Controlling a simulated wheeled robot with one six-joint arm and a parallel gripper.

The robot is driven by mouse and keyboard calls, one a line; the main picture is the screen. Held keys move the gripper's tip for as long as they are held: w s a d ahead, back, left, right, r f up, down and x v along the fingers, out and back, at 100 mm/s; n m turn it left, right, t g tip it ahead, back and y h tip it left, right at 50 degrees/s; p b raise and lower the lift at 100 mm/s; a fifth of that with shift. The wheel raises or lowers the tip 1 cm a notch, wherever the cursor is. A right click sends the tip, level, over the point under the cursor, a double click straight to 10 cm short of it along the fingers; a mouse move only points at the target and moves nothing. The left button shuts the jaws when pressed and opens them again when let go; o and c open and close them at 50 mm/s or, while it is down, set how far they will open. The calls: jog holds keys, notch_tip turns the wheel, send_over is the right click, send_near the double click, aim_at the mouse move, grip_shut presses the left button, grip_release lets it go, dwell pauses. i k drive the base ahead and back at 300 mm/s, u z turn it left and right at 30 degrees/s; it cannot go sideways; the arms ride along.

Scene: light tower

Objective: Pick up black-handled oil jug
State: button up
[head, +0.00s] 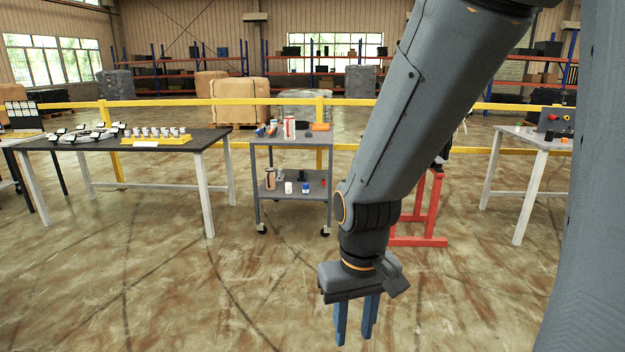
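I cannot clearly make out a black-handled oil jug in the head view; things on the cart are small. A tan and dark container (269,179) stands on the cart's lower shelf at the left, but I cannot tell whether it is the jug. A white and red can (289,127) stands upright on the cart's top. My gripper (354,338) points down over the floor in the lower middle, well in front of the cart. Its two blue fingers are apart with nothing between them. My arm hides part of the area right of the cart.
The grey two-shelf cart (292,142) stands ahead, with small items on both shelves. A dark-topped table (90,143) is at the left, a grey table (530,138) at the right. A red stand (428,215) is partly behind my arm. Yellow rails (225,102) run behind. The front floor is clear.

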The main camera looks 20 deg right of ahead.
aim_at(271, 173)
jog(key=z, duration=0.75)
jog(key=i, duration=3.25)
jog(key=u, duration=2.55)
jog(key=i, duration=2.55)
jog(key=z, duration=0.05)
